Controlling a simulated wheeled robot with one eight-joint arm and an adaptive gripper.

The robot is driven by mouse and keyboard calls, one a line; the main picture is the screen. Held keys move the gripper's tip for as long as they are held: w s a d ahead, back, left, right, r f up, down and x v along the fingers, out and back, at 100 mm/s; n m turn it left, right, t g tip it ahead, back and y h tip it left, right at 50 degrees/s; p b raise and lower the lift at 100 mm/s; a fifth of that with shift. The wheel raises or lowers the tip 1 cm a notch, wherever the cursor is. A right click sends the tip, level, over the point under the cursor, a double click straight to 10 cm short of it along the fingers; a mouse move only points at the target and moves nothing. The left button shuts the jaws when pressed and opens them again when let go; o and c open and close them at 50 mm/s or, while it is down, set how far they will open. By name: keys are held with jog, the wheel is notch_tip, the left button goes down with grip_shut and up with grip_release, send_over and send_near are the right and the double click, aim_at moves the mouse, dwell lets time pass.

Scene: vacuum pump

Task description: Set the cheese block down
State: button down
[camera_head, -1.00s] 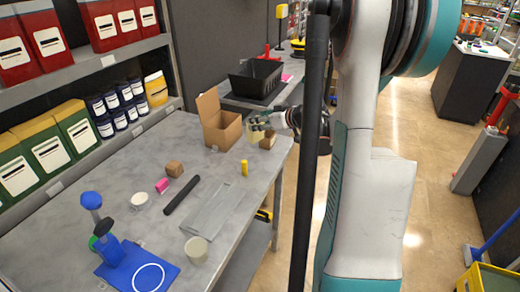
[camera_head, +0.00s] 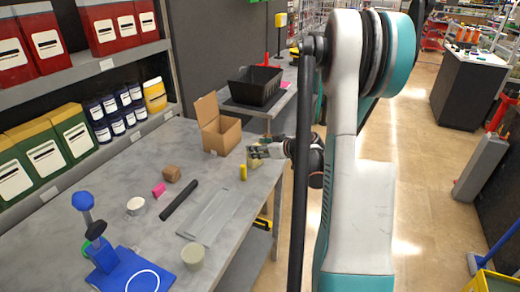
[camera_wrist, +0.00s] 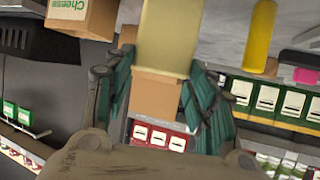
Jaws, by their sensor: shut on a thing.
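The cheese block (camera_wrist: 165,38) is a pale yellow block between the two teal fingers of my gripper (camera_wrist: 160,72) in the wrist view. My gripper is shut on it. In the head view my gripper (camera_head: 256,152) is over the far right part of the grey table (camera_head: 125,172), right of the open cardboard box. The gripper largely hides the block there. I cannot tell whether the block touches the table.
The open cardboard box (camera_head: 220,138) stands just left of my gripper. A carton marked "Cheese" (camera_wrist: 80,15) is close by in the wrist view. A yellow cylinder (camera_head: 243,173) stands nearby. A brown cube (camera_head: 172,174) and black bar (camera_head: 180,200) lie nearer.

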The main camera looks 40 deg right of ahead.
jog(key=shift+f, duration=0.1)
jog(key=c, duration=0.7)
grip_release()
jog(key=p+v, duration=0.2)
jog(key=v, duration=1)
jog(key=shift+p, duration=0.35)
